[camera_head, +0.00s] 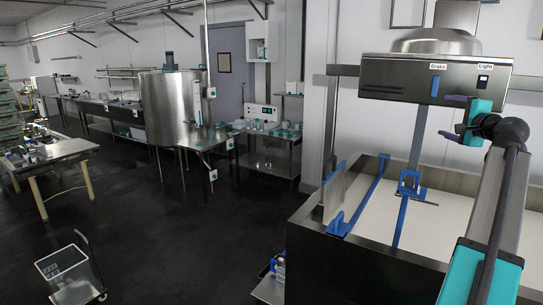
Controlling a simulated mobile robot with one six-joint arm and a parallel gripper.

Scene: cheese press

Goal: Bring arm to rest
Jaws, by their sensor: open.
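My arm (505,195) rises from the lower right corner, with grey links and teal covers. Its end bends left at the top. My gripper (445,116) points left, with its two dark purple fingers apart and nothing visible between them.
A steel vat (375,265) with pale contents stands below the arm, with blue-ended bars and a blue clamp (411,185) over it. A steel tank (172,108), benches and a small cart (70,272) stand to the left. The dark floor (170,225) between is clear.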

